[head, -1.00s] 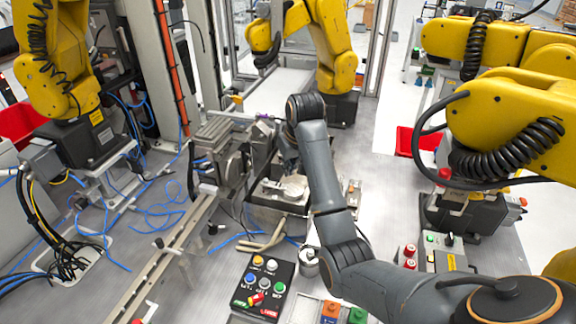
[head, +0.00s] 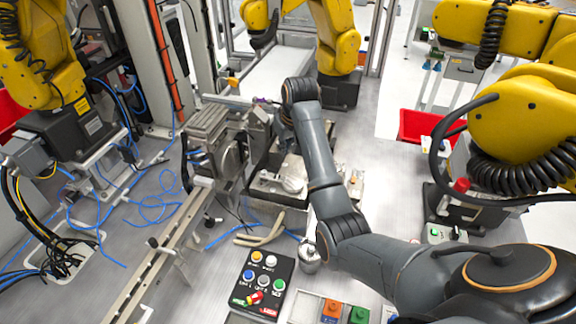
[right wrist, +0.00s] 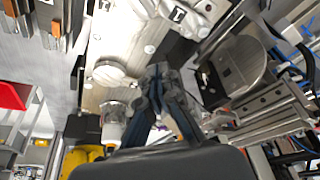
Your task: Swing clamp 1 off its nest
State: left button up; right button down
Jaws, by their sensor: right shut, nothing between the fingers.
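The metal fixture block (head: 277,196) stands at mid-table and carries a pale round piece (head: 292,184). In the right wrist view a pale metal plate (right wrist: 134,30) bears a "1" label and a round disc (right wrist: 112,72) lies beside it. I cannot tell for sure which part is clamp 1. My right gripper (head: 284,140) hangs at the fixture, mostly hidden by its own wrist. In the right wrist view its dark fingers (right wrist: 158,76) are together with nothing between them, close over the fixture; contact is unclear. My left gripper is out of view.
A grey vise-like unit (head: 215,140) stands left of the fixture, beside a long metal rail (head: 160,255). A button panel (head: 262,283) and a small metal pot (head: 309,258) are nearer me. Yellow robot arms (head: 520,125) stand around; loose blue cables lie at left.

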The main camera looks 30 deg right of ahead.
aim_at(286, 174)
jog(key=p+x, duration=0.1)
jog(key=x, duration=0.5)
jog(key=shift+f+p, duration=0.1)
jog(key=shift+p, duration=0.2)
jog(key=s+p, duration=0.2)
jog(key=shift+s+a+f, duration=0.1)
jog(key=shift+s, duration=0.25)
jog(key=shift+s+p, duration=0.4)
jog(key=shift+s, duration=0.25)
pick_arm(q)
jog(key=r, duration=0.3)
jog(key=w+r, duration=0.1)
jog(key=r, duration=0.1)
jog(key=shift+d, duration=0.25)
pick_arm(e)
jog(key=shift+f, duration=0.1)
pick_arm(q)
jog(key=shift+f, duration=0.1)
